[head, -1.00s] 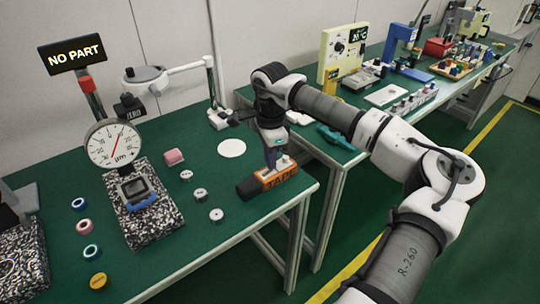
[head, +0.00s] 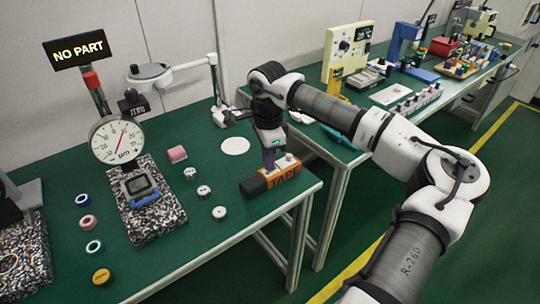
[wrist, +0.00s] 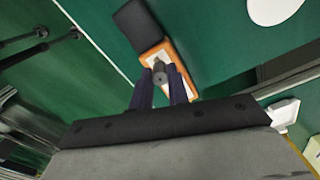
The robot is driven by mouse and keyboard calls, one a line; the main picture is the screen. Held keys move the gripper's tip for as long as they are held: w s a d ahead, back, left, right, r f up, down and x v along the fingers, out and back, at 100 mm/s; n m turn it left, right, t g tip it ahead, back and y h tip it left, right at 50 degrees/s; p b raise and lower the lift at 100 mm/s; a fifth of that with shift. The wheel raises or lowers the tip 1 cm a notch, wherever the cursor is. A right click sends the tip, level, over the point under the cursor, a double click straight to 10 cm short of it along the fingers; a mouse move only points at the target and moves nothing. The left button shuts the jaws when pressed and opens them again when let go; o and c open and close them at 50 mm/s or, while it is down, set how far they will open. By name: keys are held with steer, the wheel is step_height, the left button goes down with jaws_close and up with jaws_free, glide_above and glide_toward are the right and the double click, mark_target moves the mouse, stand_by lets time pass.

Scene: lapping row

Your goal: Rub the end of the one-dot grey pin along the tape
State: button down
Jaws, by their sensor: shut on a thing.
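My gripper (head: 269,163) is over the orange tape block (head: 285,181), which is lettered TAPE and has a dark left end. In the wrist view, my gripper (wrist: 161,80) is shut on a small round grey pin (wrist: 160,78), with one dark finger on each side. A pale strip shows on top of the orange block (wrist: 180,73) around the pin. The pin's lower end is hidden, so I cannot tell whether it touches the strip. In the head view, my fingers hide most of the pin.
Several short grey pins, including one (head: 204,191), stand left of the block. The table's front edge is close to the block.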

mark_target(265, 174)
steer(key=shift+s+a, duration=0.3)
steer(key=shift+a, duration=0.1)
stand_by(0.4)
step_height(265, 174, up, 6)
steer(key=p, duration=0.3)
stand_by(0.4)
